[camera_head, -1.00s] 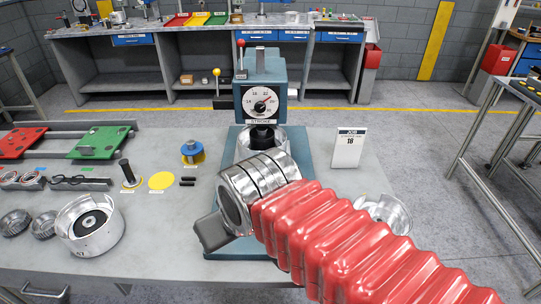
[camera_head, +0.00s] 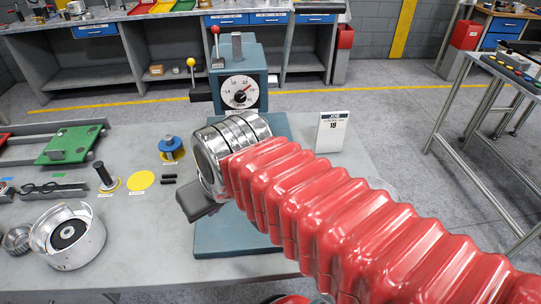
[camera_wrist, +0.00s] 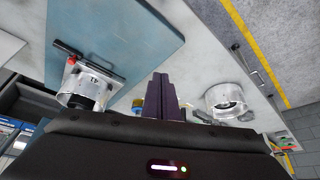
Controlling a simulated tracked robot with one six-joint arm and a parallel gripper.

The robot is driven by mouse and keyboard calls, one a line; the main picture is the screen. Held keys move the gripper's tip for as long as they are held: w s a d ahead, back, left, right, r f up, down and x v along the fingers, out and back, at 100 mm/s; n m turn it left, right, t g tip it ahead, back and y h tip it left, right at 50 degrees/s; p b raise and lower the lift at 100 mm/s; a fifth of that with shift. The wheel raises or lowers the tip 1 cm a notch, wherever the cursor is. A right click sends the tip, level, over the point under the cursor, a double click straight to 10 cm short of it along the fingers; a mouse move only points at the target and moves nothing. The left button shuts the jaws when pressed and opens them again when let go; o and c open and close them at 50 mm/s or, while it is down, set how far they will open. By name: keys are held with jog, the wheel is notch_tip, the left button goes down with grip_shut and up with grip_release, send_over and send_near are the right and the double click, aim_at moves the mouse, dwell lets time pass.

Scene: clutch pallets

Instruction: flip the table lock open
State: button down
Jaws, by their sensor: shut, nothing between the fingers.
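A teal press (camera_head: 258,62) with a round dial stands on the bench. It carries a red-knobbed lever (camera_head: 215,32) on top and a yellow-knobbed lever (camera_head: 191,64) at its left; no label tells me which part is the table lock. My gripper (camera_head: 197,205) is low in front of the press, over the left part of its teal base plate (camera_head: 235,238). In the wrist view its dark fingers (camera_wrist: 163,92) are together and empty. A silver housing (camera_wrist: 88,85) beside a dark bar with a red end (camera_wrist: 68,49) shows there. My arm hides the press's lower front.
A silver clutch housing (camera_head: 68,236), a blue-topped part (camera_head: 171,148), a yellow disc (camera_head: 140,180) and a green pallet (camera_head: 72,145) lie left of the press. A job card (camera_head: 331,132) stands at its right. The bench between the clutch housing and base plate is clear.

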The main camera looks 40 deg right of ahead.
jog(key=w+d+f+m, duration=0.1)
jog(key=w+d, duration=0.2)
jog(key=d, duration=0.5)
jog(key=w+d+f+m+g+h, duration=0.1)
jog(key=w+d, duration=0.3)
jog(key=d, duration=0.5)
jog(key=w+d+f+m, duration=0.1)
jog(key=w+d, duration=0.3)
jog(key=d, duration=0.5)
jog(key=shift+w+d+f+m+g, duration=0.2)
jog(key=shift+m+g, duration=0.2)
jog(key=shift+m, duration=0.4)
jog(key=shift+h, duration=0.3)
jog(key=shift+x, duration=4.95)
jog(key=shift+a, duration=0.1)
jog(key=shift+a, duration=0.15)
